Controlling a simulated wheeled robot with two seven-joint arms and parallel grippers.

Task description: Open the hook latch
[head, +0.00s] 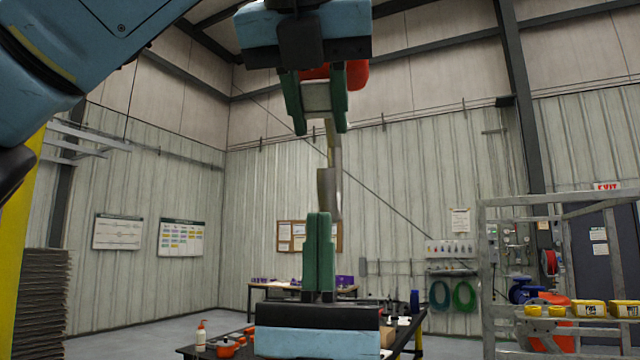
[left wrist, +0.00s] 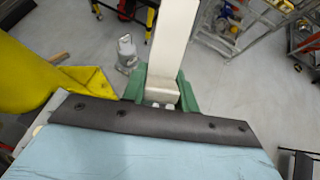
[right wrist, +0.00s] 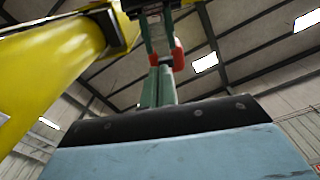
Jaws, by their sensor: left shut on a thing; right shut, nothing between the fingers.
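A pale latch bar (head: 333,150) hangs down from my left gripper (head: 320,125) in the head view, with a wider grey-tan piece (head: 328,192) at its lower end. My left gripper points down, its green fingers shut on the bar's pale upper block (head: 316,96). The left wrist view shows the long pale bar (left wrist: 172,45) at the green fingers. My right gripper (head: 319,215) points up, shut and empty, just under the bar's lower end. I cannot tell whether they touch. A red part (head: 357,75) shows behind my left fingers and in the right wrist view (right wrist: 178,58). The hook's catch cannot be made out.
A yellow post (head: 28,240) stands at the far left, close to both arms in the wrist views. A metal frame (head: 485,270) stands at the right. A low dark table (head: 405,335) with orange items lies behind my right gripper. Open floor (head: 130,345) shows at lower left.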

